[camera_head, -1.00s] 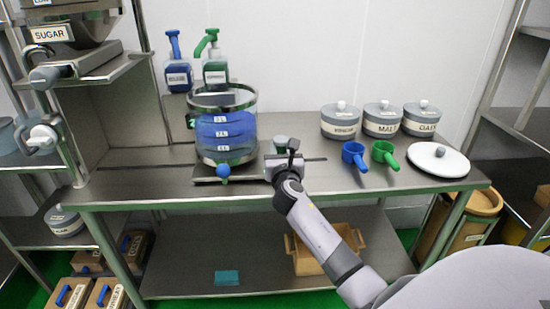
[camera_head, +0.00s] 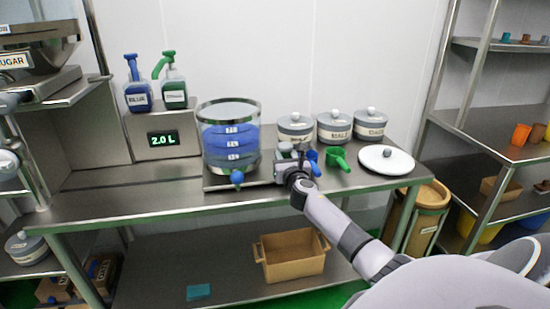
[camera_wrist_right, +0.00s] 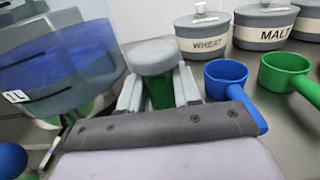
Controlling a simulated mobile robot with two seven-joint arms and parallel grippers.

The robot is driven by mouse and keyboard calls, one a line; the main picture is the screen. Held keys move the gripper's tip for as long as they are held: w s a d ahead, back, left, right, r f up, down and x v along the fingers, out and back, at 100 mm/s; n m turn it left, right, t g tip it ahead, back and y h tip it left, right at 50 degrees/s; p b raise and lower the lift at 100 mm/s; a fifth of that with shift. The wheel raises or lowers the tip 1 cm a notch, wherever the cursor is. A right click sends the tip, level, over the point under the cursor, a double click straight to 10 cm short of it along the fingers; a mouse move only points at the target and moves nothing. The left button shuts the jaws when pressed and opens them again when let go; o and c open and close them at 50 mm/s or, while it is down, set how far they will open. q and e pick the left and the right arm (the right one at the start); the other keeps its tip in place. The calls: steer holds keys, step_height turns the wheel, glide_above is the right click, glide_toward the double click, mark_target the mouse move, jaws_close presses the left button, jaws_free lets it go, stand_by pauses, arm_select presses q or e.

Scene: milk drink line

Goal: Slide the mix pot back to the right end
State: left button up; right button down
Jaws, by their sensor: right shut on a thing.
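The mix pot (camera_head: 230,140) is a clear glass pot of blue liquid with level marks and a blue tap knob (camera_head: 237,177) in front. It stands upright on a flat metal plate (camera_head: 218,184) on the steel table. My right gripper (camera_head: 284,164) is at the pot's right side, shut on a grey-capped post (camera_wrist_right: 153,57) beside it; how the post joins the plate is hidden. The pot also shows at the left of the right wrist view (camera_wrist_right: 60,65). My left gripper is not in view.
Right of the pot stand lidded jars (camera_head: 296,127), a blue scoop (camera_wrist_right: 227,76), a green scoop (camera_head: 338,158) and a white lid (camera_head: 386,159). The wheat jar is close to the pot. Left are two pump bottles on a box reading 2.0 L (camera_head: 163,140). The table's left part is clear.

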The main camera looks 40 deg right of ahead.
steer(key=shift+s+d, duration=0.15)
steer(key=shift+d, duration=0.05)
steer(key=c, duration=0.9)
jaws_free()
steer(key=shift+d, duration=0.1)
steer(key=shift+s+a, duration=0.35)
steer(key=shift+s, duration=0.1)
steer(key=shift+p+v, duration=0.7)
steer(key=shift+v, duration=2.35)
steer(key=shift+d, duration=0.1)
